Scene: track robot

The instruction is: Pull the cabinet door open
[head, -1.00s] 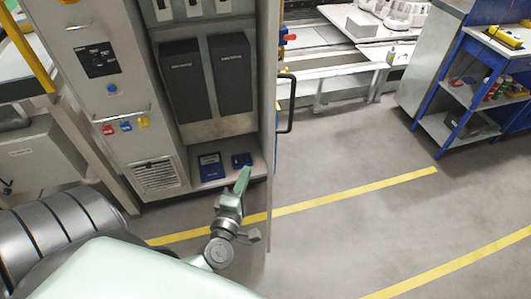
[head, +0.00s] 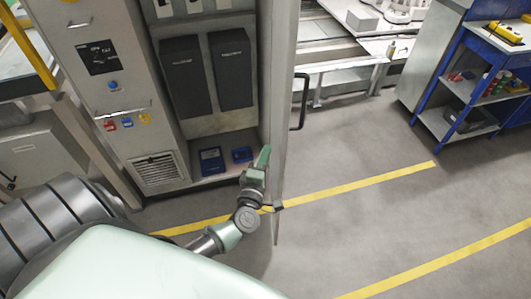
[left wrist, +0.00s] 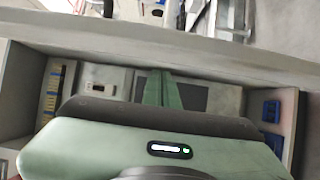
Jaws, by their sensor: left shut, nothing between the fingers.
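The grey cabinet (head: 118,80) stands at the left in the head view with its inside exposed. Its door (head: 283,100) stands open and shows nearly edge-on, with a black bar handle (head: 302,101) on its right, outer side. My left gripper (head: 264,157) is shut and empty, on the inner side of the door, close to or against it; contact is not clear. In the left wrist view its green fingers (left wrist: 160,88) are together, below a grey band that looks like the door (left wrist: 210,48). My right gripper is not in view.
Dark boxes (head: 185,75) stand inside the cabinet, and blue items (head: 211,161) lie on its bottom shelf. A blue-framed shelf cart (head: 446,122) stands at the right. The floor right of the door is clear, with yellow lines (head: 370,181).

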